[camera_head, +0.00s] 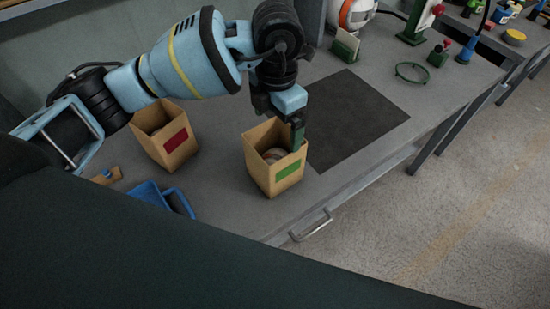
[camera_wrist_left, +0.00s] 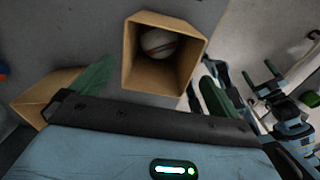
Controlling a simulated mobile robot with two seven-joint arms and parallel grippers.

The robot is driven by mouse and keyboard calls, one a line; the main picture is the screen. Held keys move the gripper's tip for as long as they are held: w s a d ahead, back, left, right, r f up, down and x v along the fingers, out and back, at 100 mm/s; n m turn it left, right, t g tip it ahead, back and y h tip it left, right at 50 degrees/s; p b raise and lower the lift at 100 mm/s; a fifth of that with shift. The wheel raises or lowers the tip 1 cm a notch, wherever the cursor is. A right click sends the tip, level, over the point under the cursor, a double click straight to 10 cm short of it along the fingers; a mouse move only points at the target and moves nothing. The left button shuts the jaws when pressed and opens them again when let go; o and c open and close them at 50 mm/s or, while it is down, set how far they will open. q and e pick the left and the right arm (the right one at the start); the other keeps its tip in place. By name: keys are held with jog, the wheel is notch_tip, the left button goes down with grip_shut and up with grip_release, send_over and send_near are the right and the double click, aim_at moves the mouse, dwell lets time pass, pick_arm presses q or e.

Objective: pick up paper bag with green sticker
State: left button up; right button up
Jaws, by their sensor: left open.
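The paper bag with the green sticker (camera_head: 289,170) stands upright and open-topped on the grey workbench, with a ball (camera_head: 274,155) inside. In the left wrist view the same bag (camera_wrist_left: 152,78) shows from above, with the pale, red-striped ball (camera_wrist_left: 158,43) in it. My left gripper (camera_head: 286,122) is at the bag's top, with one green finger in front of its back right rim. In the wrist view its two green fingers are spread apart, with the bag between and beyond them. Nothing is held.
A second paper bag with a red sticker (camera_head: 174,142) stands to the left. A blue dustpan-like object (camera_head: 160,197) lies at the front left. A dark mat (camera_head: 355,118) lies right of the green-stickered bag. A drawer handle (camera_head: 311,228) is on the bench's front edge.

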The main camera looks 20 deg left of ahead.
aim_at(274, 179)
pick_arm(q)
jog(key=shift+w+f, duration=0.1)
jog(key=shift+f, duration=0.75)
jog(key=shift+s+a+f, duration=0.1)
jog(key=shift+s+f, duration=0.05)
jog(key=shift+f, duration=1.15)
jog(key=shift+s+a+f, duration=0.1)
jog(key=shift+s+f, duration=0.05)
jog(key=shift+f, duration=1.1)
jog(key=shift+c, duration=0.4)
jog(key=c, duration=0.8)
